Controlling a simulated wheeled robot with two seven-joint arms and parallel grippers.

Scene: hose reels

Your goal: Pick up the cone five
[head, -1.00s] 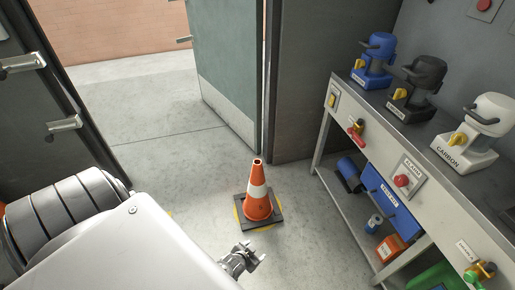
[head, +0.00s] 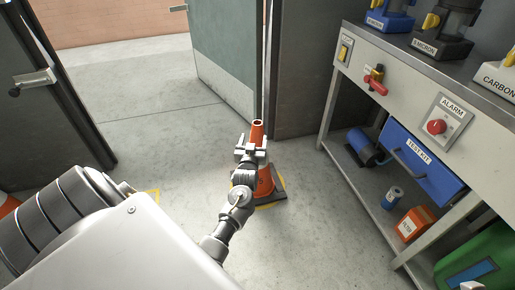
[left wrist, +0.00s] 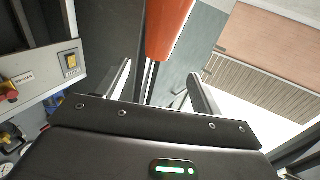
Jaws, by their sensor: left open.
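The orange traffic cone (head: 266,183) stands upright on its dark square base (head: 278,194) on the floor, inside a yellow floor marking. No number on it can be read. My left gripper (head: 252,152) is open at the cone's upper part and hides its white band. The cone's tip shows just above the gripper. In the left wrist view, the orange cone (left wrist: 168,28) comes in from the top, between the lines of the two spread fingers (left wrist: 162,88). I cannot tell whether they touch it.
A metal workbench (head: 400,80) with a blue test-kit drawer (head: 420,160) and a lower shelf stands on the right. A green door (head: 224,55) stands open behind the cone. Part of another orange object (head: 6,203) shows at the left edge. The floor around the cone is clear.

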